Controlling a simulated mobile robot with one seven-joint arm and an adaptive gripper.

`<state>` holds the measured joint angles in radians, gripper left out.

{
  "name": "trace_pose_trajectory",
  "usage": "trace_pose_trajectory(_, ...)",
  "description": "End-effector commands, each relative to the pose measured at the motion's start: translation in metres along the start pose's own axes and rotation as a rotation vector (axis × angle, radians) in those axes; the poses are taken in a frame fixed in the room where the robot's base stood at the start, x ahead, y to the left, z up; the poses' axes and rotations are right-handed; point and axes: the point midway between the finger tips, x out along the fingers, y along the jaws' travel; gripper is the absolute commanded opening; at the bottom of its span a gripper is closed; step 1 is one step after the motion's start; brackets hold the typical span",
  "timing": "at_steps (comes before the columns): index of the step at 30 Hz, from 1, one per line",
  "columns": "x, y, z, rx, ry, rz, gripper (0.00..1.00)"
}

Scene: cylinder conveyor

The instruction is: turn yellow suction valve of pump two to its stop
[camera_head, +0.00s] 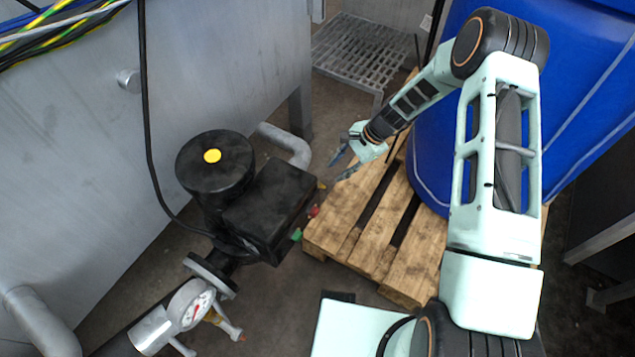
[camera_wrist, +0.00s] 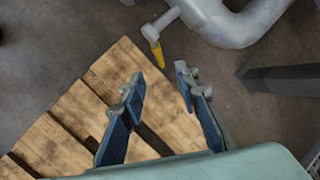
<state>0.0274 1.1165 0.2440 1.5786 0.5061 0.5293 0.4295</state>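A yellow valve handle (camera_wrist: 152,34) hangs from a short grey stem on a thick grey pipe (camera_wrist: 240,22) in the wrist view. It lies beyond my fingertips, roughly in line with the gap between them, and apart from them. In the head view only a small yellow tip (camera_head: 322,186) shows at the edge of the black pump (camera_head: 268,210), which hides the rest. My gripper (camera_wrist: 159,76) is open and empty. In the head view my gripper (camera_head: 343,165) is right of the pump, over the pallet's edge. No pump number is readable.
A wooden pallet (camera_head: 330,232) carries a big blue drum (camera_head: 425,150) on the right. Red (camera_head: 314,211) and green (camera_head: 296,236) parts stick out from the pump. A gauge (camera_head: 190,304) stands in front. A grey post (camera_wrist: 285,80) is right of the pipe.

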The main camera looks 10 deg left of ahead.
Motion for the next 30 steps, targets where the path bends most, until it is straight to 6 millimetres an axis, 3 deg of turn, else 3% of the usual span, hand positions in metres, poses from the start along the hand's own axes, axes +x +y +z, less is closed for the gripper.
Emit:
trace_pose_trajectory(18,0.100,0.005,0.002,0.015,-0.013,0.000,0.29)
trace_pose_trajectory(24,0.114,0.004,0.003,0.014,-0.012,0.000,0.29)
trace_pose_trajectory(30,0.115,0.004,0.003,0.015,-0.011,-0.001,0.29)
